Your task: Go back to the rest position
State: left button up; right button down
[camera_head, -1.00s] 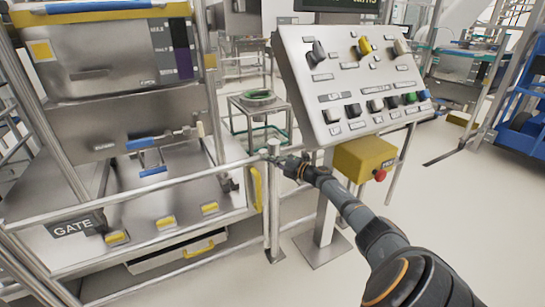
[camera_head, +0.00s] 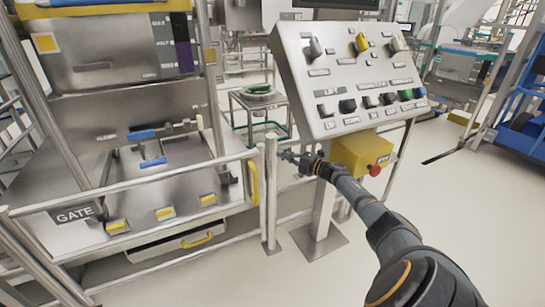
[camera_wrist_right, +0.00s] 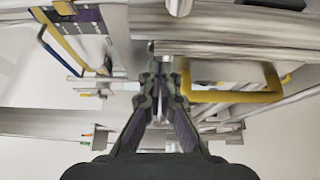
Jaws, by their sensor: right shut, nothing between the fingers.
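My right gripper (camera_head: 286,156) is at the end of my right arm, just right of the metal post at the gate's end and below the control panel. It is shut and holds nothing. In the right wrist view its dark fingers (camera_wrist_right: 160,82) are together, with metal rails and a yellow handle beyond them. My left gripper is in neither view.
The gate (camera_head: 75,213) and its rails stand at left, in front of a steel machine with a yellow handle (camera_head: 254,182). The sloped control panel (camera_head: 325,70) and a yellow box with a red button (camera_head: 374,170) stand close to my right arm. Clear floor (camera_head: 470,235) lies at right.

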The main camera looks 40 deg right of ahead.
pick_arm(q)
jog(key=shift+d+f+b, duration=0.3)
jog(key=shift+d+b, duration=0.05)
jog(key=shift+b, duration=0.05)
pick_arm(e)
jog(key=s+d, duration=0.1)
jog(key=d, duration=0.1)
jog(key=s+d, duration=0.1)
jog(key=d, duration=0.1)
jog(key=shift+s+d+f, duration=0.1)
jog(key=shift+s+f, duration=0.1)
jog(key=shift+s, duration=0.15)
